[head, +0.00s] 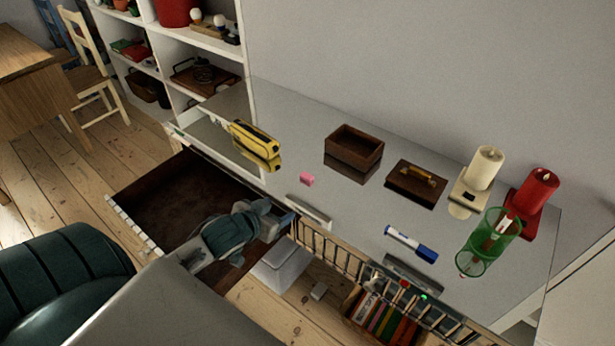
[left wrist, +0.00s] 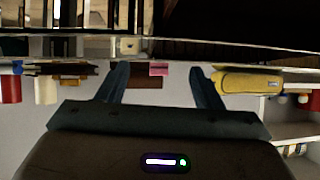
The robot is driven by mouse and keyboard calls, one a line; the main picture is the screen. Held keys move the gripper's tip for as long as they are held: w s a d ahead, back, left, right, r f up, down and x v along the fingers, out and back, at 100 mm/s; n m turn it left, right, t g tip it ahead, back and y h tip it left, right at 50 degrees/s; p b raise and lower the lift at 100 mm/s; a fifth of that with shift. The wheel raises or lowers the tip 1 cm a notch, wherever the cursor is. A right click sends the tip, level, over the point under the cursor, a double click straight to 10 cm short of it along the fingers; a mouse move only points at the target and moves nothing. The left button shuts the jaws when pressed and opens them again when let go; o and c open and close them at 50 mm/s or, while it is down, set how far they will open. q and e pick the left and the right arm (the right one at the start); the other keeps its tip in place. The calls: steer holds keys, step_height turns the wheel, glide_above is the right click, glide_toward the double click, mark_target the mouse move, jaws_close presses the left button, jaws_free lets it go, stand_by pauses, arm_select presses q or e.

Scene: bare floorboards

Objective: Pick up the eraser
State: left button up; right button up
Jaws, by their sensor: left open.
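The small pink eraser (head: 306,179) lies on the shiny grey top of a cabinet (head: 300,135), near its front edge. It also shows in the left wrist view (left wrist: 158,69), where the picture is upside down and the eraser appears between my two fingers. My left gripper (head: 283,219) is open and empty. It is in front of the cabinet's front edge, apart from the eraser. The fingers show clearly in the left wrist view (left wrist: 161,80). My right gripper is not in view.
An open dark drawer (head: 160,196) sticks out left of my gripper. The surface around the eraser is clear.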

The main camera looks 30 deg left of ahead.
arm_select(q)
steer(key=w+a+r+t+h, duration=0.1)
steer(key=w+a+r+t, duration=0.1)
steer(key=w+r, duration=0.15)
glide_toward(306, 176)
steer(key=x, duration=0.3)
steer(key=shift+a, duration=0.3)
steer(key=shift+d+x, duration=0.15)
steer(key=shift+x, duration=1.25)
steer(key=shift+d+x, duration=0.1)
steer(key=shift+x, duration=1.35)
steer(key=shift+s, duration=0.1)
steer(key=c, duration=1.1)
